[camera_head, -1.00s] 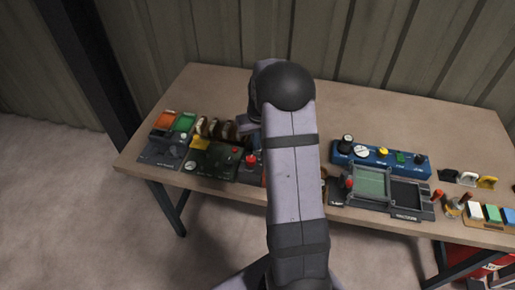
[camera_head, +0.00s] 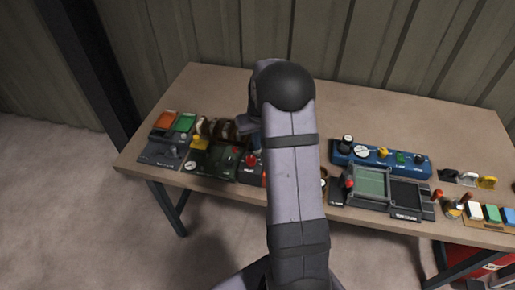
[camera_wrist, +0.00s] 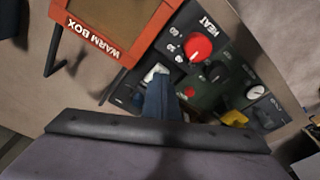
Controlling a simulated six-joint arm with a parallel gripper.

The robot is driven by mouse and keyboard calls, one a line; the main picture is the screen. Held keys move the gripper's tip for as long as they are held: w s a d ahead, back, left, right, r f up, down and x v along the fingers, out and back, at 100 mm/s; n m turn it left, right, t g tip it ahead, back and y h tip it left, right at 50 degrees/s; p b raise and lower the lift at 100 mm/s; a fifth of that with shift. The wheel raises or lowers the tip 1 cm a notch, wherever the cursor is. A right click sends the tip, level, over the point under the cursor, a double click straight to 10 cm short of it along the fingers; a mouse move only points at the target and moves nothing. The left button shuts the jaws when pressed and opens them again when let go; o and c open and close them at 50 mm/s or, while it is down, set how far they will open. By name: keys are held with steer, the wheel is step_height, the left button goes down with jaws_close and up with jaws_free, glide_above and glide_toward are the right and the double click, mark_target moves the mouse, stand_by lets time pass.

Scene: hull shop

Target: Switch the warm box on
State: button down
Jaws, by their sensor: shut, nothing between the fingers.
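The warm box (camera_wrist: 115,42) shows in the wrist view as an orange-red frame with white "WARM BOX" lettering, at the upper left. Beside it is a dark panel with a red knob (camera_wrist: 199,46) marked HEAT. A small pale switch (camera_wrist: 156,71) sits on the dark panel near the box's corner. My gripper (camera_wrist: 158,88) is shut and empty, its blue-grey fingertips right at this switch and partly covering it. I cannot tell whether they touch it. In the head view my arm hides most of the warm box.
A green panel with a white dial (camera_wrist: 255,92) and a yellow knob (camera_wrist: 234,117) lies close to the fingers. In the head view a blue control box (camera_head: 380,158) and a tray unit (camera_head: 372,183) stand to the right. The back of the table (camera_head: 400,112) is clear.

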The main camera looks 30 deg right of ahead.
steer(key=shift+f+b, duration=0.4)
steer(key=shift+f, duration=0.3)
stand_by(0.4)
steer(key=shift+r, duration=0.15)
step_height(320, 180, up, 7)
steer(key=p, duration=0.5)
steer(key=shift+p, duration=0.3)
stand_by(0.5)
steer(key=s+a+r+n+g, duration=0.1)
steer(key=s+a+r, duration=0.1)
steer(key=s+a, duration=0.4)
steer(key=s+a+r+n, duration=0.1)
steer(key=s+a+r, duration=0.2)
steer(key=s+a, duration=0.3)
steer(key=s+a+n, duration=0.1)
steer(key=s+a, duration=0.7)
steer(key=s, duration=0.3)
step_height(320, 180, down, 46)
steer(key=b, duration=4.5)
steer(key=shift+s+d+r+g, duration=0.15)
steer(key=shift+r+g, duration=0.05)
steer(key=shift+g, duration=0.2)
